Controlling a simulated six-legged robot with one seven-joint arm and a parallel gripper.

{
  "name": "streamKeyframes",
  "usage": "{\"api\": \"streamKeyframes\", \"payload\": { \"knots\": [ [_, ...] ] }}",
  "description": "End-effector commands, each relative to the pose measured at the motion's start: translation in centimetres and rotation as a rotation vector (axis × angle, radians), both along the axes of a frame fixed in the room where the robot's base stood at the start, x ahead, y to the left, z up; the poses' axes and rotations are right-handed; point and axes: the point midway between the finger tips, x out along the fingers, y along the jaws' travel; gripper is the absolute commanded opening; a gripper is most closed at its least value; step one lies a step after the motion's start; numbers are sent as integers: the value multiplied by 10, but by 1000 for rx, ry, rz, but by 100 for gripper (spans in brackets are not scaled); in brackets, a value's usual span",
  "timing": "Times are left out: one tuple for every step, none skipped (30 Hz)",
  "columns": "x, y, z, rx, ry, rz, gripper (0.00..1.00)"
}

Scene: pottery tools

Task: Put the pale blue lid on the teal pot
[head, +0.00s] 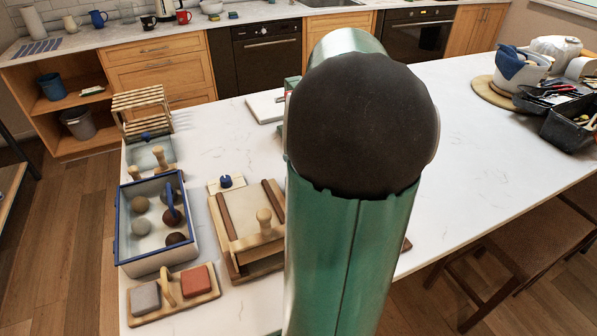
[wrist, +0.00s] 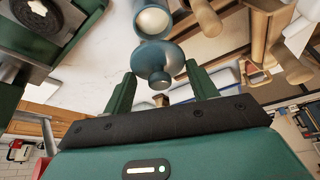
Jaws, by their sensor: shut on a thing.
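In the wrist view, my gripper (wrist: 160,68) has its two green fingers at either side of the pale blue lid (wrist: 164,56), closed on its rim. The lid's small round knob (wrist: 160,81) points back toward the palm. The teal pot (wrist: 138,25) shows just beyond the lid, its open mouth pale inside and facing the camera. Lid and pot overlap in this view; I cannot tell whether they touch. In the head view, my green arm hides the gripper, the lid and the pot.
Dark tool bins (head: 562,130) stand far right. The counter between is mostly clear.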

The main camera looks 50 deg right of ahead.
Motion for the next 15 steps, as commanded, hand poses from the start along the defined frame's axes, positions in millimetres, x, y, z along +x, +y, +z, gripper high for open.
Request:
{"api": "streamKeyframes", "payload": {
  "knots": [
    [-1,0,-11,5,2,-2,36],
    [-1,0,-17,5,2,-2,36],
    [-1,1,-24,4,2,-2,36],
    [0,1,-28,3,1,-1,36],
    [0,1,-31,3,1,-1,36],
    [0,1,-34,2,0,-1,36],
    [0,0,-36,1,1,-1,36],
    [0,0,-39,2,0,-1,36],
    [0,0,-42,3,1,-1,36],
    [0,0,-46,3,1,-2,36],
    [0,0,-50,3,1,-2,36],
    [0,-1,-56,4,2,-2,36],
    [0,-1,-61,4,2,-2,36],
    [0,-1,-65,3,1,-1,36],
    [1,-2,-70,3,1,-1,36]
  ]
}}
